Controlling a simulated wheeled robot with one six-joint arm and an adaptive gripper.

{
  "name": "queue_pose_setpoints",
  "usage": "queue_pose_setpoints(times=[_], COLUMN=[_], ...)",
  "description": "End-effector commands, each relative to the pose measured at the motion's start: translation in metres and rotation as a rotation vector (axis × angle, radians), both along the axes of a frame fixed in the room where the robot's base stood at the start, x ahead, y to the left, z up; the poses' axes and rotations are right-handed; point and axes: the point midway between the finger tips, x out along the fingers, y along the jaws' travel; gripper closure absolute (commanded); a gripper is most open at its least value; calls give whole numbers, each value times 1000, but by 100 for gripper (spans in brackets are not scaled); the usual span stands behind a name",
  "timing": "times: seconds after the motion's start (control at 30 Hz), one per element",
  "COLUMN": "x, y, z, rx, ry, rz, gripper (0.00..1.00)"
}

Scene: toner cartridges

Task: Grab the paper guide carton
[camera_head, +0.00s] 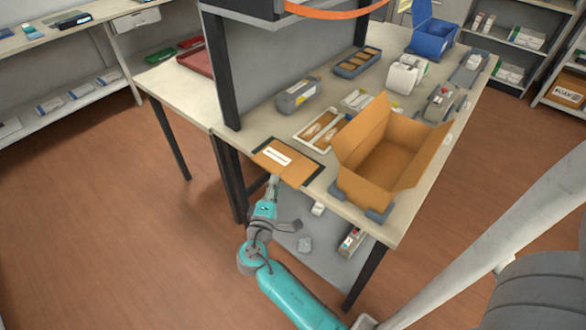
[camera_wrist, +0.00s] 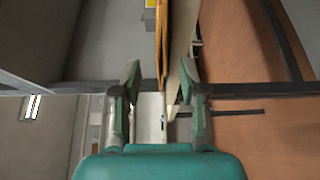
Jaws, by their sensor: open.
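A flat brown carton with a white label (camera_head: 278,155), which looks like the paper guide carton, lies at the front edge of the workbench (camera_head: 345,207) on a dark mat (camera_head: 318,172). In the wrist view a thin brown edge (camera_wrist: 161,45), apparently this carton seen edge-on, lies ahead between the finger lines. My gripper (camera_head: 273,181) is just off the bench edge, close below the carton's near side. In the wrist view my gripper (camera_wrist: 160,82) is open, one finger on each side, with nothing clearly held. Contact with the carton cannot be told.
A large open cardboard box (camera_head: 365,165) stands right of the carton. A tray with brown-orange parts (camera_head: 322,129) and a grey toner cartridge (camera_head: 298,95) lie behind. A dark post (camera_head: 222,65) rises at the left. A lower shelf (camera_head: 325,262) holds small boxes beneath.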

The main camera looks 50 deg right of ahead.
Motion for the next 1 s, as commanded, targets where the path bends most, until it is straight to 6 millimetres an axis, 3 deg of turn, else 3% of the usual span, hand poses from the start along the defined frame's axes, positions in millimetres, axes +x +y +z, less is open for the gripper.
queue_pose_setpoints(times=[0.27, 0.57, 0.73, 1.0], x=[19, 21, 21, 21], y=[-31, -34, -34, -34], z=[-2, -2, -2, -1], rx=[1, 1, 1, 1], ry=[0, 0, 0, 0], rz=[-3, 0, 0, -1], gripper=[57, 57, 97, 100])
